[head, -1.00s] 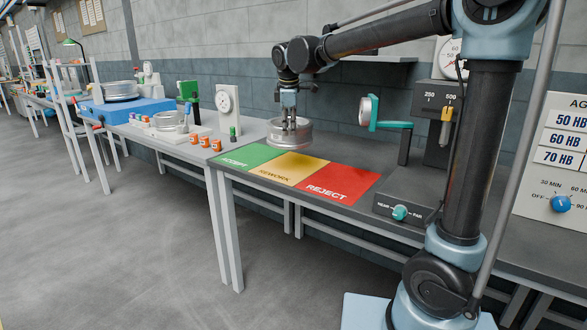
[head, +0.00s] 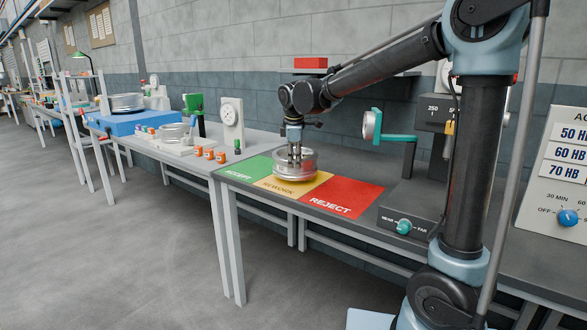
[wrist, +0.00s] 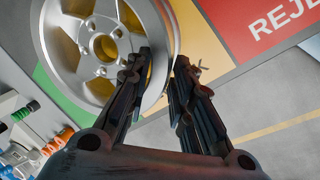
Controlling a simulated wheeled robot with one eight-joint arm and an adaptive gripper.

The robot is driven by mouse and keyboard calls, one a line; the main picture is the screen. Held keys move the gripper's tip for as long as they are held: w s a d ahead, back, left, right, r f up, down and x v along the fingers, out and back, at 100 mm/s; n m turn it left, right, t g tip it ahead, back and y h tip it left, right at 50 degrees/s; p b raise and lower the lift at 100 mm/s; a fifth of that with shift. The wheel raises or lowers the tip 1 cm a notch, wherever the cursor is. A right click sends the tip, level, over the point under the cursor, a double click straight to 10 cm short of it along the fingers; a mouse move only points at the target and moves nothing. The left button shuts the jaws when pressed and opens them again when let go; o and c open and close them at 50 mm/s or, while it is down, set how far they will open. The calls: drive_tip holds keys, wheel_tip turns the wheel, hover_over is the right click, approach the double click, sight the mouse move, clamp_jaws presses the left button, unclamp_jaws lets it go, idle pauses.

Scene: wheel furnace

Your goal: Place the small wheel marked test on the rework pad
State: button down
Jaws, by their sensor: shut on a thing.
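The small silver wheel (head: 296,165) is at the yellow rework pad (head: 318,187), over its back part in the head view. I cannot tell if it rests on the pad or hangs just above it. My gripper (head: 295,152) points down and is shut on the wheel's rim. In the wrist view the wheel (wrist: 72,52) lies face-on, with yellow showing through its openings, and my gripper (wrist: 160,62) has one finger on each side of the rim. No test mark is readable on the wheel.
The green accept pad (head: 243,169) lies left of the rework pad and the red reject pad (head: 345,197) lies right. A dial gauge (head: 232,115) and orange containers (head: 209,153) stand on the left table. A teal-armed device (head: 385,132) stands behind the reject pad.

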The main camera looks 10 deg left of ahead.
drive_tip(key=shift+f, duration=1.4)
drive_tip(key=c, duration=1.4)
unclamp_jaws()
drive_tip(key=v, duration=1.2)
